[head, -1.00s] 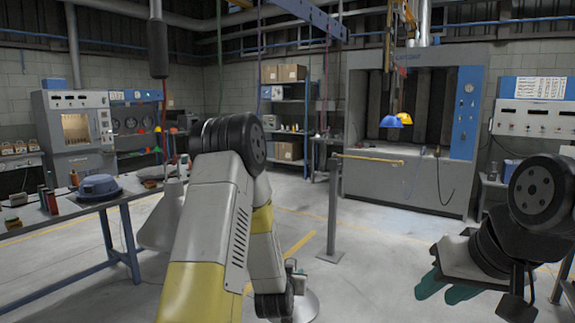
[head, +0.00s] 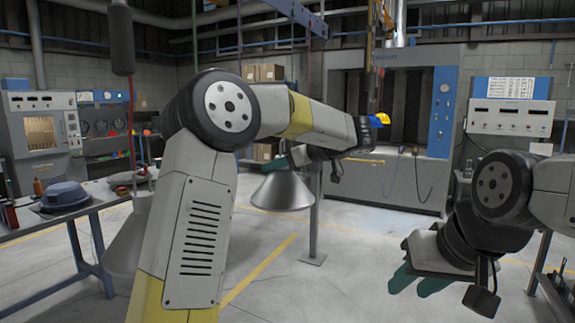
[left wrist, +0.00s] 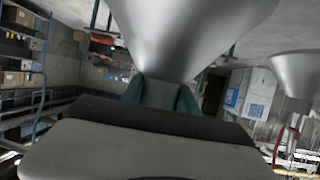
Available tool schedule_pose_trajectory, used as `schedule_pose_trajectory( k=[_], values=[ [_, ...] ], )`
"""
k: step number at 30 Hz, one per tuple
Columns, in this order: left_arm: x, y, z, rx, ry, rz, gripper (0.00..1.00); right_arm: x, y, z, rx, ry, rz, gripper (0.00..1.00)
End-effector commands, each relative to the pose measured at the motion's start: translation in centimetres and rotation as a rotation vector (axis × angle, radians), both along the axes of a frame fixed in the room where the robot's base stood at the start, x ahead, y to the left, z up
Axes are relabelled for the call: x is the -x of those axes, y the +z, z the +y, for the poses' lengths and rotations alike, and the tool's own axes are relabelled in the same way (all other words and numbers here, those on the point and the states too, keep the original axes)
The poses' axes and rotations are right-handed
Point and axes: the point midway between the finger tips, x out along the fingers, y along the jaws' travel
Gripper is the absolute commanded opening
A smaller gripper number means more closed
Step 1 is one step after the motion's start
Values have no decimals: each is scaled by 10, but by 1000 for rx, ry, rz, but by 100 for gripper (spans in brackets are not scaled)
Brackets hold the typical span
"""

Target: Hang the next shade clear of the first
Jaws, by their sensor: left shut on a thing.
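My left gripper (head: 277,163), with teal fingers, is shut on a grey metal cone shade (head: 282,192) at its narrow top. The shade is held in the air, wide end down, in front of a grey post. It fills the upper middle of the left wrist view (left wrist: 185,35), between the teal fingers (left wrist: 160,95). Another grey cone shade (head: 124,245) is at the left, partly hidden by my left arm; it seems to hang near a red cord. A second shade also shows at the right of the left wrist view (left wrist: 302,75). My right gripper (head: 420,283) is open and empty.
The grey post (head: 314,225) has a yellow-tipped bar, mostly hidden behind my arm. Blue and yellow hoods (head: 380,118) hang before the booth. The middle floor is clear.

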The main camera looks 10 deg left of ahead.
Motion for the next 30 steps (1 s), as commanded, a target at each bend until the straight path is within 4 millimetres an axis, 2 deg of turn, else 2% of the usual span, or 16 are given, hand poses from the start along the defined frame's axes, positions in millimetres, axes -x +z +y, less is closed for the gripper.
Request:
schedule_pose_trajectory(
  k=[3, 8, 30],
  values=[
    [9, 6, -8, -1, 10, -2, 0, 0, 0, 0, 0, 0, 0, 36],
    [9, 6, -4, -2, 14, -2, 0, 0, 0, 0, 0, 0, 0, 36],
    [-11, 4, 51, -3, 13, -4, 0, 0, 0, 0, 0, 0, 0, 36]
  ],
)
